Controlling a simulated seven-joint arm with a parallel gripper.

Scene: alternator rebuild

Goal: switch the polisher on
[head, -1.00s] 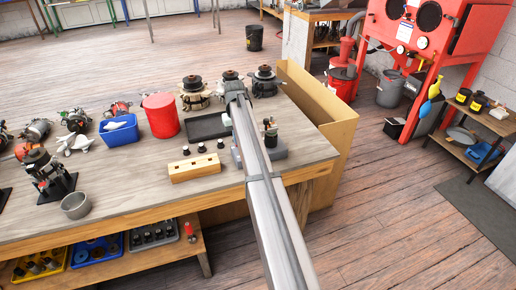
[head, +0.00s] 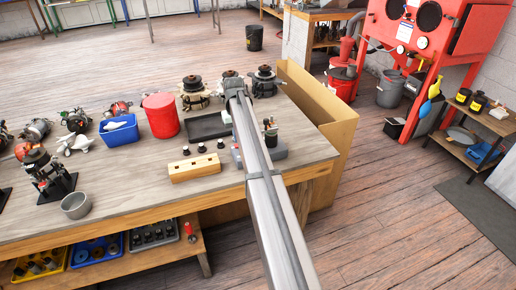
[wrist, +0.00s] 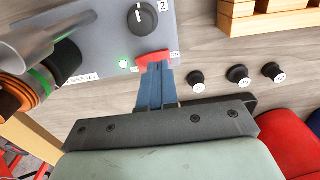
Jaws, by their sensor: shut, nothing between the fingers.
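The polisher (wrist: 100,40) is a grey housing in the wrist view, with a round black knob (wrist: 142,18) and a spindle end at left. A green light (wrist: 124,62) glows on its panel. Beside it is a red switch (wrist: 152,57) with an ON label (wrist: 174,55) at its right end. My gripper (wrist: 154,68) is shut and empty, its blue fingertips at the switch's near edge. They appear to touch it and hide part of it. In the head view the polisher (head: 274,148) sits on the bench, partly behind my arm; the fingers are hidden there.
Several small black knobs (wrist: 238,75) stand beside the polisher, near a wooden block (head: 195,168). A dark tray (head: 207,126), red canister (head: 161,115) and blue bin (head: 119,131) are farther left on the bench (head: 130,205).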

